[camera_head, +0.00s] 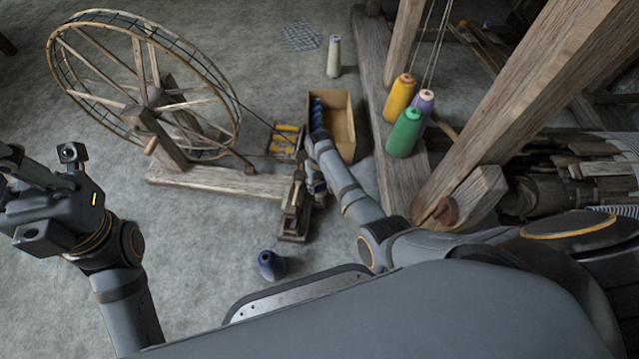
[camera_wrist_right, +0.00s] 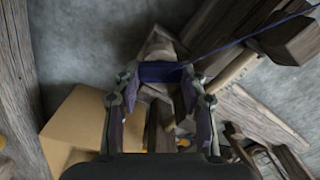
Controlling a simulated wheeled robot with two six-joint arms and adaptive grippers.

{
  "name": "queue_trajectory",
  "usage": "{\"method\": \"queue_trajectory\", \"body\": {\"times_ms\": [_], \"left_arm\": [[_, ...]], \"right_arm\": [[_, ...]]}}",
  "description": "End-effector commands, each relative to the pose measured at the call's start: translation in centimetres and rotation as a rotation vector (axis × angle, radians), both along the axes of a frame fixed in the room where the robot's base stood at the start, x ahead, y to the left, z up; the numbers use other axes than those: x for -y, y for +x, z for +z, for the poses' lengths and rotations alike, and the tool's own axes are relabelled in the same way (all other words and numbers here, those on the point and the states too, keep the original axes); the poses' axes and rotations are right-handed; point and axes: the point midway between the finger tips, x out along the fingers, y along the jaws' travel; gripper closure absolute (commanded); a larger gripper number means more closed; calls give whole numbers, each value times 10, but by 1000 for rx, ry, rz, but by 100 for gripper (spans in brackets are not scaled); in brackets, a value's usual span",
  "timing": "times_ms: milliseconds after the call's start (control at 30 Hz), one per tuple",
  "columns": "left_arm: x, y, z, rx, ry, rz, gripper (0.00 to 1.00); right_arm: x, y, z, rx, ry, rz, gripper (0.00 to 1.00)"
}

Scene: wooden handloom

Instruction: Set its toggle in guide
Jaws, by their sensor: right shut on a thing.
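My right gripper (camera_wrist_right: 160,82) is shut on a dark blue piece (camera_wrist_right: 160,72) that spans between its fingertips. A taut blue thread (camera_wrist_right: 255,34) runs from near this piece to the upper right. I cannot tell which part is the toggle. A small wooden stand (camera_head: 292,208), perhaps the guide, is on the floor; my right gripper (camera_head: 313,182) is close over it in the head view. Pale wood shows just beyond the blue piece in the wrist view; contact cannot be told. My left gripper (camera_head: 28,200) is far left, away from the stand, its fingers unclear.
A spinning wheel (camera_head: 150,85) on a wooden base stands left of the stand. An open cardboard box (camera_head: 343,128) with blue things is behind it. Green (camera_head: 405,132) and other cones sit on the loom beam at right. A blue spool (camera_head: 270,265) lies on clear floor in front.

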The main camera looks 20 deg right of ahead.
Motion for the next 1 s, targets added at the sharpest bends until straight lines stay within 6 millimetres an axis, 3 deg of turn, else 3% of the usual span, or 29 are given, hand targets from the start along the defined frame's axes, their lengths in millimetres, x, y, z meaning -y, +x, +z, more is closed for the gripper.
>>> {"method": "queue_trajectory", "body": {"times_ms": [167,200,400,767,1000], "left_arm": [[0,0,1,0,0,0,100],[0,0,1,0,1,0,100],[0,0,1,1,1,0,100],[0,0,0,3,2,-1,100],[0,0,0,2,2,-1,100]], "right_arm": [[0,0,0,0,0,0,70],[0,0,0,0,0,0,55],[0,0,0,0,0,0,32],[0,1,7,1,0,0,32],[0,1,59,5,2,-1,32]]}}
